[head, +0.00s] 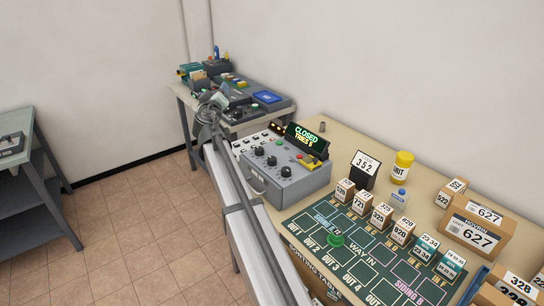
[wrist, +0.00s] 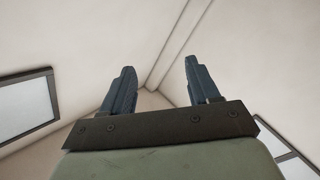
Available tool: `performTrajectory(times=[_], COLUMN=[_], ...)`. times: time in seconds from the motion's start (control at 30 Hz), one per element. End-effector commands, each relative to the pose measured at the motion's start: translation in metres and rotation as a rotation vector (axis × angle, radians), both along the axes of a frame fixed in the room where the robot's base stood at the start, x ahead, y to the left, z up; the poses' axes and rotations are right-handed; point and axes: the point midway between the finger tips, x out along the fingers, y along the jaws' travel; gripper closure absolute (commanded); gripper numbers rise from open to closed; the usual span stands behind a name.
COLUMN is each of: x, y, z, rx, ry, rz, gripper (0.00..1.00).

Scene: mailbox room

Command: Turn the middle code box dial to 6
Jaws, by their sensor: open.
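The code box (head: 292,184) is a grey case standing at the left end of the long table in the head view. Three black dials sit in a row on its top, and the middle dial (head: 272,160) is the one between the other two. The number it points to is too small to read. A dark display (head: 305,138) behind it shows green text, "CLOSED" and a "TRIES" line. My gripper (wrist: 160,66) is open and empty in the wrist view, facing wall and ceiling, away from the box. In the head view my arm passes left of the box; its gripper is not clear there.
A green track board (head: 350,277) with several numbered small boxes lies right of the code box. A yellow jar (head: 402,165), a card stand (head: 365,169) and a large carton (head: 480,235) stand behind. A cluttered workbench (head: 274,115) stands beyond the table. The space above the code box looks clear.

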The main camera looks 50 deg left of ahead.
Motion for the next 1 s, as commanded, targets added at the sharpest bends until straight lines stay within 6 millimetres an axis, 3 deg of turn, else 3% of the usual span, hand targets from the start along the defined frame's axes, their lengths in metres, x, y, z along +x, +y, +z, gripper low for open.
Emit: performTrajectory(times=[0.2, 0.3, 0.67, 0.9, 1.0], x=[0.021, 0.040, 0.098, 0.137, 0.143], y=[0.006, -0.001, -0.033, -0.074, -0.095], z=[0.045, 0.050, 0.028, -0.009, -0.027], rx=[0.040, 0.060, 0.105, 0.113, 0.092], ry=[0.000, 0.071, 0.402, 0.803, 1.005], rz=[-0.014, -0.063, -0.282, -0.542, -0.673], gripper=[0.39, 0.39, 0.39, 0.39, 0.39])
